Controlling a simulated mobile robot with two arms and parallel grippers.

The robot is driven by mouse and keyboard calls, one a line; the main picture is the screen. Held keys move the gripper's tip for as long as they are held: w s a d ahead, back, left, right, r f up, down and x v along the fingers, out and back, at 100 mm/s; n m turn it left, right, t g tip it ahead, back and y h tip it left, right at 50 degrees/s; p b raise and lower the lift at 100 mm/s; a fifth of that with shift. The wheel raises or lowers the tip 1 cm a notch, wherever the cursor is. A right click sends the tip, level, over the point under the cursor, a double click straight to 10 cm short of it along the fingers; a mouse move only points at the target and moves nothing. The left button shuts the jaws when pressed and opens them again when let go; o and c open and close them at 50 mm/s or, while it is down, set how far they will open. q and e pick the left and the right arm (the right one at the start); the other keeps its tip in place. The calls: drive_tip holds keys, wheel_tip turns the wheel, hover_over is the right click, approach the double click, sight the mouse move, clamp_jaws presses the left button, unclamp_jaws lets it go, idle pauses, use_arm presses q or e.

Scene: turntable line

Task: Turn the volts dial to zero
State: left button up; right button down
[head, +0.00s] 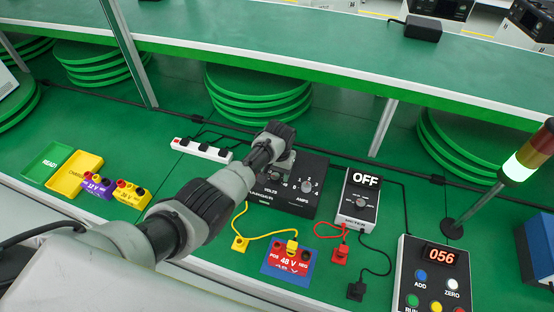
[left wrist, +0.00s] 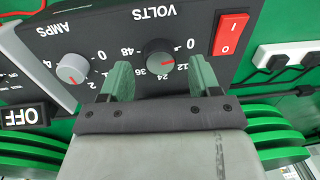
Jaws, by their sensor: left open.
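The volts dial (left wrist: 162,62) is a dark grey knob with a red mark on a black box (head: 289,204). In the left wrist view its mark points right, close to the 12. In the head view my left gripper (head: 283,167) reaches over the box and largely hides this dial. In the left wrist view my left gripper (left wrist: 160,66) is open, its two green fingers on either side of the volts dial, with space between them and the knob. My right gripper is not in view.
The lighter amps dial (left wrist: 72,68) and a red rocker switch (left wrist: 231,34) flank the volts dial. A white power strip (head: 202,150) lies behind. A box reading OFF (head: 358,196) stands right.

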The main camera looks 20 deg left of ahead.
sight(278, 176)
use_arm(q)
wheel_tip(278, 176, up, 9)
drive_tip(key=shift+d+r, duration=0.15)
drive_tip(key=shift+d, duration=0.1)
idle(0.4)
